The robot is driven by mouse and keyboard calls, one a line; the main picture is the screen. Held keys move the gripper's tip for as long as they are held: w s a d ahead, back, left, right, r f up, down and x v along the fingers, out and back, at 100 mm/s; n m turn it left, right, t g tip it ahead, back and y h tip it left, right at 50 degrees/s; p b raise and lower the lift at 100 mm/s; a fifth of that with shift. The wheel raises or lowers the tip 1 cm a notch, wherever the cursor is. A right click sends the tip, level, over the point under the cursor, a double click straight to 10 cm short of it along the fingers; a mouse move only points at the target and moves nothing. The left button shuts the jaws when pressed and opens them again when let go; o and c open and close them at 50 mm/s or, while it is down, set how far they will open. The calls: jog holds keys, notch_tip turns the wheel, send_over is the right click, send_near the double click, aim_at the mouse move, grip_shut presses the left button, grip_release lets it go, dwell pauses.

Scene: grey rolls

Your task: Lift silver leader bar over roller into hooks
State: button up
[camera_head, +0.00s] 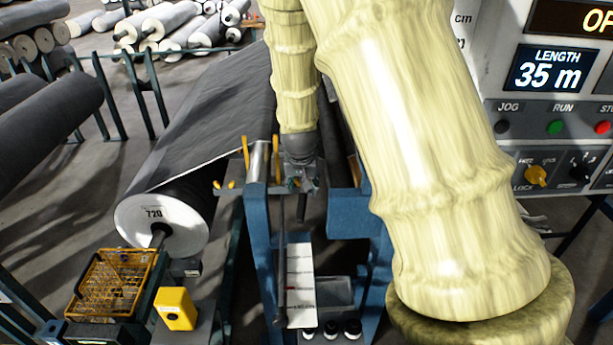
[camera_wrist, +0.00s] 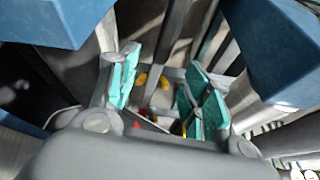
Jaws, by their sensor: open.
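My gripper (camera_head: 301,178) is low over the machine frame, just right of a short silver roller end (camera_head: 258,160) in the head view. In the wrist view my gripper (camera_wrist: 163,88) has its teal finger pads spread apart, with no bar clearly held between them. Yellow hooks (camera_head: 246,150) stand beside the roller end. Small yellow pieces (camera_wrist: 141,79) show between the fingers in the wrist view. A long grey metal bar (camera_wrist: 173,35) runs beyond the fingers; I cannot tell whether it is the leader bar. My arm hides much of the roller area.
Blue posts (camera_head: 257,245) and a blue block (camera_head: 348,213) flank the gripper closely. Blue parts (camera_wrist: 62,20) also crowd the wrist view. A large dark roll (camera_head: 165,220) lies left. The control panel (camera_head: 550,125) stands right. A yellow box (camera_head: 176,309) sits front left.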

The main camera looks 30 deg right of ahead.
aim_at(303, 195)
jog(key=shift+x, duration=1.1)
jog(key=shift+w+p+x, duration=0.1)
jog(key=shift+p+x, duration=0.7)
jog(key=shift+x, duration=0.9)
jog(key=shift+w+p+x, duration=0.15)
jog(key=shift+p+x, duration=0.65)
jog(key=shift+x, duration=0.85)
jog(key=shift+r, duration=0.1)
grip_shut()
